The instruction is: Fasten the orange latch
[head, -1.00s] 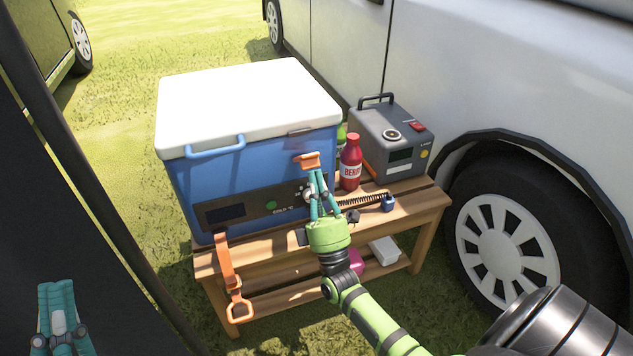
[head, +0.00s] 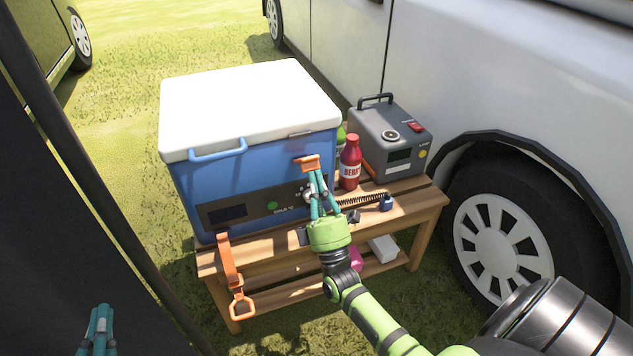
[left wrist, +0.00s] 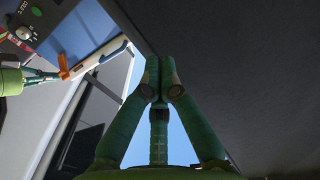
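The orange latch (head: 307,163) is on the front of the blue cooler (head: 185,183), near its upper right, below the white lid (head: 250,105). It juts out from the front. My right gripper (head: 314,174) has its fingertips close together right under the latch; whether they touch it I cannot tell. The latch also shows in the left wrist view (left wrist: 64,68), at the tips of the right fingers. My left gripper (head: 103,310) is low at the left, empty and away from the cooler. Its fingertips meet in the left wrist view (left wrist: 160,65).
The cooler stands on a wooden bench (head: 415,205). A red bottle (head: 350,165) and a grey power box (head: 390,140) stand to its right. An orange strap (head: 230,262) hangs at the front left. A white vehicle (head: 480,80) is behind; dark fabric (head: 70,230) is at the left.

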